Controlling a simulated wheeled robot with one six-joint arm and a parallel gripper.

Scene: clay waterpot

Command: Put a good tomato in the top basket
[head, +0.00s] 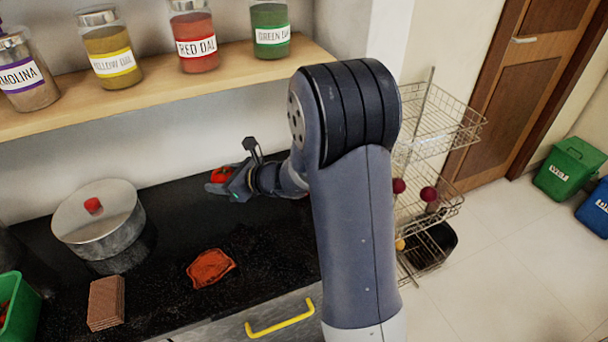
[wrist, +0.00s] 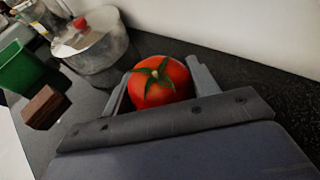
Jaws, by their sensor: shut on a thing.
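A red tomato (wrist: 160,84) with a green leafy top sits between the two fingers of my gripper (wrist: 162,88) in the wrist view. Its skin looks smooth and whole. In the head view the tomato (head: 220,174) and my gripper (head: 222,182) are above the back of the black counter. My gripper is shut on the tomato. The top basket (head: 440,122) of a wire rack stands to the right of my arm and looks empty where it shows. My arm hides its left part.
A shelf (head: 140,98) with jars runs above. The middle basket (head: 445,205) holds dark red round things.

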